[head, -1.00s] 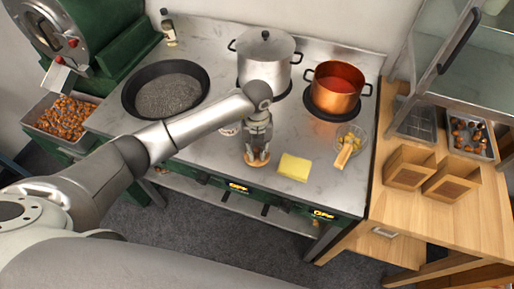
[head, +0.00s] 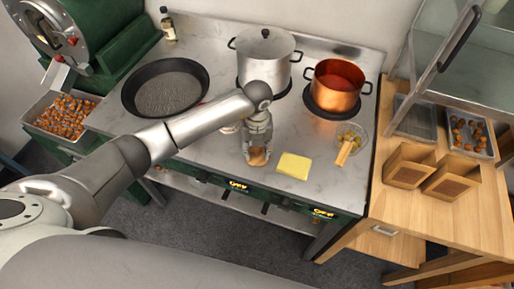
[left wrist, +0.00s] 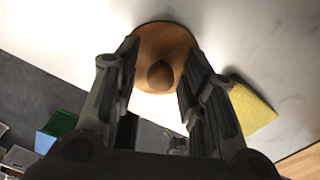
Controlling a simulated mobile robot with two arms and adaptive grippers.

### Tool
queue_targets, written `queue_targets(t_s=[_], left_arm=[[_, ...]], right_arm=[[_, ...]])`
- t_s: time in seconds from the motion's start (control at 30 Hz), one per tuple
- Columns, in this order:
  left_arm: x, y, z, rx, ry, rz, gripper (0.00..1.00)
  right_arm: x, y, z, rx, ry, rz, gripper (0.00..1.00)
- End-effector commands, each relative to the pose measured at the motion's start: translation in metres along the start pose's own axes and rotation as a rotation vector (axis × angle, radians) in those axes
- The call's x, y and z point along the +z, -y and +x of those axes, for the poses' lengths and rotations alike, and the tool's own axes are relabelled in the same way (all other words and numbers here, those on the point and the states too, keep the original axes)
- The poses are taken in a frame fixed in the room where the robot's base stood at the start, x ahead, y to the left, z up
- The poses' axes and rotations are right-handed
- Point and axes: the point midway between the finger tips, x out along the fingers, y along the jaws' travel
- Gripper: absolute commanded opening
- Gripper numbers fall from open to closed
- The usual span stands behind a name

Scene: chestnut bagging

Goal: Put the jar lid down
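The jar lid (head: 257,157) is a round wooden disc with a small round knob. My right gripper is not in view.
A yellow sponge-like block (head: 294,166) lies right of the lid. A glass bowl (head: 358,133) with a wooden-handled tool is further right. A black pan (head: 137,100), a steel pot (head: 265,65) and a copper pot (head: 336,88) stand behind. The worktop's front edge is close.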

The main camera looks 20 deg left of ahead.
Motion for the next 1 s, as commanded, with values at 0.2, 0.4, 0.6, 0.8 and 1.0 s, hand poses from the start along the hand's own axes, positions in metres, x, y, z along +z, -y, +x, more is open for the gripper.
queue_targets(t_s=[0.2,0.4,0.6,0.8,1.0], left_arm=[[0.002,0.001,-0.033,-0.003,0.006,0.002,0.39],[0.002,0.001,-0.077,-0.003,0.006,0.001,0.39],[0.001,0.001,-0.109,-0.002,0.003,0.001,0.39],[0.0,0.0,-0.121,0.0,0.001,0.0,0.39],[0.0,0.0,-0.122,0.0,0.0,0.0,0.39]], right_arm=[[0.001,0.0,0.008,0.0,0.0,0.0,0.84],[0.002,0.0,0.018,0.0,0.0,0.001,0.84],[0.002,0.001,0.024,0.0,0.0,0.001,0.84],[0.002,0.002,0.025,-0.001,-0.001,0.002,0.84],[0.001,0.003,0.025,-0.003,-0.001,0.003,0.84]])
